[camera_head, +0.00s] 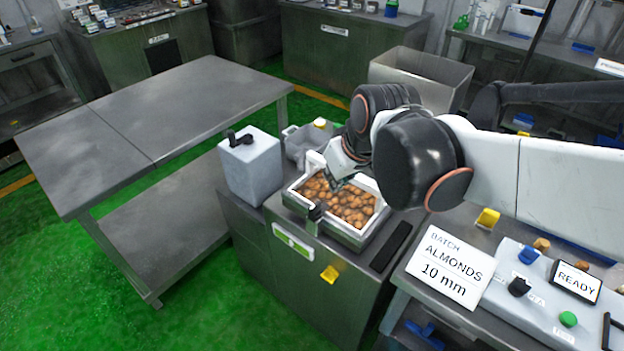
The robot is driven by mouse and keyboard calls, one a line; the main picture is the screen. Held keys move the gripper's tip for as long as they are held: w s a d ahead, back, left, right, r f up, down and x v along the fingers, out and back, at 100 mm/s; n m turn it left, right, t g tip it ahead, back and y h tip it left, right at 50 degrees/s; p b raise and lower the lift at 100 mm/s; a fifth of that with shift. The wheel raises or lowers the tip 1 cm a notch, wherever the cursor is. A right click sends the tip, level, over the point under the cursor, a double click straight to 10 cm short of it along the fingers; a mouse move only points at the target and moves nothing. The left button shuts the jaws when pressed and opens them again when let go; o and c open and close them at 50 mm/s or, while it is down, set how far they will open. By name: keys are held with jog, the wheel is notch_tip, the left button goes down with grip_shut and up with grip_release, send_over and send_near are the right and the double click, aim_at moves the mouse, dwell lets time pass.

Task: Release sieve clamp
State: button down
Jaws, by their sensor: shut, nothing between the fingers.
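The sieve (362,238), a pale square-framed tray full of brown almonds (345,205), sits on a grey metal cabinet. A dark clamp (316,213) stands at its near left corner; I cannot tell whether it is latched. My gripper (336,184) is shut and empty, above the back part of the almonds and apart from the dark clamp. My arm comes in from the right and hides the sieve's back right side, so any clamp there is hidden.
A grey-white box (252,168) with a black handle stands left of the sieve. A control panel (540,290) with a READY display and an ALMONDS 10 mm sign (450,267) are at right. An open metal bin (425,75) stands behind. The left table (150,115) is bare.

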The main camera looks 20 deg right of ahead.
jog(key=n+g+p, duration=0.1)
jog(key=n+p, duration=0.1)
jog(key=p, duration=0.1)
send_over(319, 207)
notch_tip(319, 207, down, 3)
jog(key=w+f+n+g+y+p, duration=0.1)
jog(key=w+f+n+p, duration=0.1)
jog(key=w+f, duration=0.4)
jog(key=shift+d+f+y, duration=0.2)
jog(key=shift+d+y, duration=0.1)
jog(key=shift+d, duration=0.15)
jog(key=shift+w, duration=0.1)
jog(key=b+x, duration=0.1)
jog(key=x, duration=0.4)
jog(key=b+x, duration=0.2)
jog(key=x, duration=0.3)
jog(key=shift+f, duration=0.25)
jog(key=s, duration=0.1)
jog(key=s+d, duration=0.1)
jog(key=s+b, duration=0.1)
jog(key=shift+d+r, duration=0.2)
jog(key=shift+d, duration=0.2)
jog(key=shift+s+d, duration=0.25)
jog(key=shift+s, duration=0.15)
